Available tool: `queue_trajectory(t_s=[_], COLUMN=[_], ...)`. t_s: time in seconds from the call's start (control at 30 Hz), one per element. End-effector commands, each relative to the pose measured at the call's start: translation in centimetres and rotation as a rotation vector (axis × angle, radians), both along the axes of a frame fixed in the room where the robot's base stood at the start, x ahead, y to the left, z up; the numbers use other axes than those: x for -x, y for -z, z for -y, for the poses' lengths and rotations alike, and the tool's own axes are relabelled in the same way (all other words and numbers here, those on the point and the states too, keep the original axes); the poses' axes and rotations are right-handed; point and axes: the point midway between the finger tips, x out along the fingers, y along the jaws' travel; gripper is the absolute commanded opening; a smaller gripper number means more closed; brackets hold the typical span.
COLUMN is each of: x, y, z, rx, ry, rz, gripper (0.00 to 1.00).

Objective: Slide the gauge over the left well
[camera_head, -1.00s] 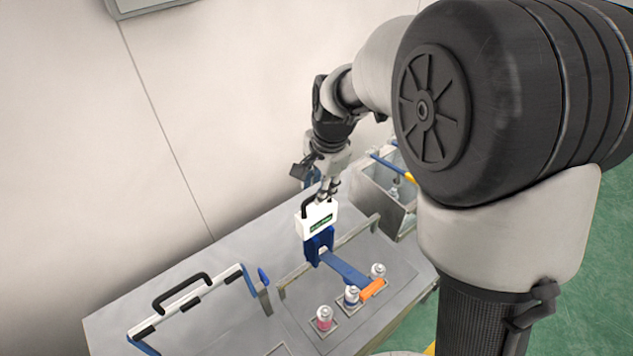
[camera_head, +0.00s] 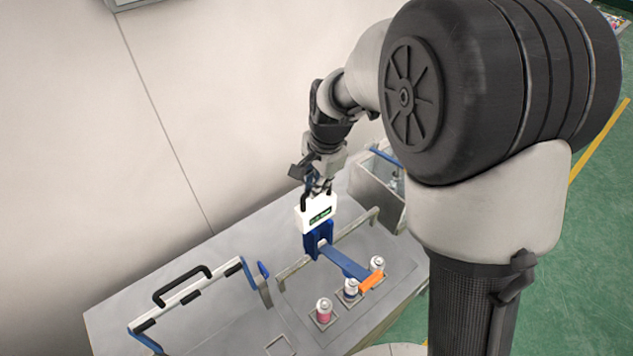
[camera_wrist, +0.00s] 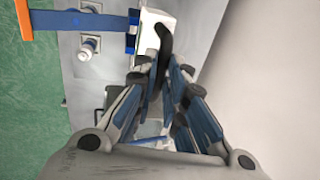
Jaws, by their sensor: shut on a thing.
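The gauge is a white box (camera_head: 316,213) with a green display, a black handle and a blue bracket on the rail (camera_head: 350,232). Its blue arm (camera_head: 343,262) reaches forward to an orange tip (camera_head: 371,282), between the middle and right wells. My gripper (camera_head: 319,191) is shut on the gauge's black handle; this also shows in the wrist view (camera_wrist: 160,52). The left well holds a pink can (camera_head: 324,308), with nothing over it. A blue-banded can (camera_head: 351,287) stands in the middle well and a white can (camera_head: 377,263) in the right well.
A blue and white hinged frame with a black handle (camera_head: 182,285) stands on the table's left. A grey bin (camera_head: 378,185) stands behind at the right. The rail left of the gauge looks clear.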

Motion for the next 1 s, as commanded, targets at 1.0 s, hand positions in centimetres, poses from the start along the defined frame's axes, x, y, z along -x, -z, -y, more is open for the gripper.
queue_trajectory(t_s=[1.0], x=[4.9], y=[0.0], z=[-7.3], rx=[-0.001], ry=[-0.004], rz=[-0.001], gripper=[0.00])
